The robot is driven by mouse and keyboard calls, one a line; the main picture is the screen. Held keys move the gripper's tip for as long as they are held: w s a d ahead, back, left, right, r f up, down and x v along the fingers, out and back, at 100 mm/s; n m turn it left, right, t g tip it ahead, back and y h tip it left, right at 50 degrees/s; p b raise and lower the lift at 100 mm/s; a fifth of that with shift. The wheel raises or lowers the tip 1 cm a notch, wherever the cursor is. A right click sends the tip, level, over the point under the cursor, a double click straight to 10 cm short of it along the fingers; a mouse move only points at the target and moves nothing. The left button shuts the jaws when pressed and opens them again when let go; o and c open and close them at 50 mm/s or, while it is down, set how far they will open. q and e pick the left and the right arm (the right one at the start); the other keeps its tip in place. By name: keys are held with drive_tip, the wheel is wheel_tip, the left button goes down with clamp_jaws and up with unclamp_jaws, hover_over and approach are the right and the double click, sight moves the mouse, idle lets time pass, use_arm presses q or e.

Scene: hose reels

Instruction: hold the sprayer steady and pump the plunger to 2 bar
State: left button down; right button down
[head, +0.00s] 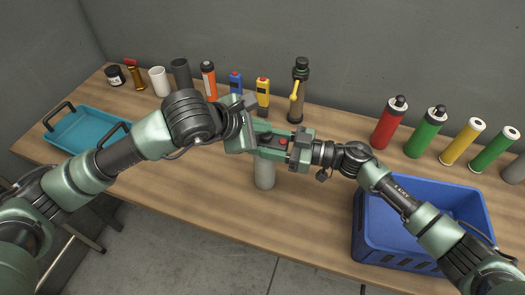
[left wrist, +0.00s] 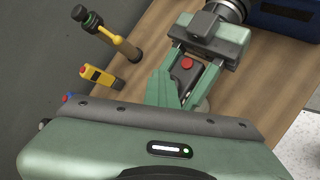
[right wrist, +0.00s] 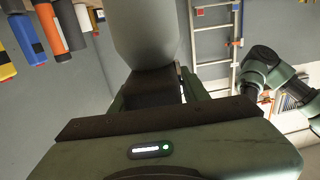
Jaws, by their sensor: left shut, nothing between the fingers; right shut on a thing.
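The sprayer has a grey body (head: 264,173) that shows below my grippers in the head view. Its dark head carries a red knob (head: 283,142), which also shows in the left wrist view (left wrist: 187,63). My right gripper (head: 277,147) is shut around the dark head from the right; the grey body fills the top middle of the right wrist view (right wrist: 145,32). My left gripper (head: 258,139) is shut and empty, its fingertips close beside the sprayer head on the left. Whether they touch it I cannot tell. The sprayer's base on the table is partly visible; no gauge reading shows.
A blue crate (head: 370,225) stands at the front right, a teal tray (head: 68,124) at the left. Several bottles and tools line the back, including a dark sprayer-like bottle (head: 299,85) and a red canister (head: 388,126). The wooden table (head: 205,185) is clear at front left.

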sight(261, 136)
use_arm(q)
drive_tip(key=shift+s+a+f+g, duration=0.15)
drive_tip(key=shift+f, duration=0.4)
drive_tip(key=shift+s+a+f+g, duration=0.1)
drive_tip(key=shift+s+f+g, duration=0.05)
drive_tip(key=shift+f, duration=0.4)
wheel_tip(261, 136, up, 2)
drive_tip(key=shift+w+d+r, duration=0.1)
wheel_tip(261, 136, up, 4)
drive_tip(key=shift+f, duration=0.2)
drive_tip(key=shift+w+r, duration=0.1)
drive_tip(key=shift+r, duration=0.3)
idle(1.4)
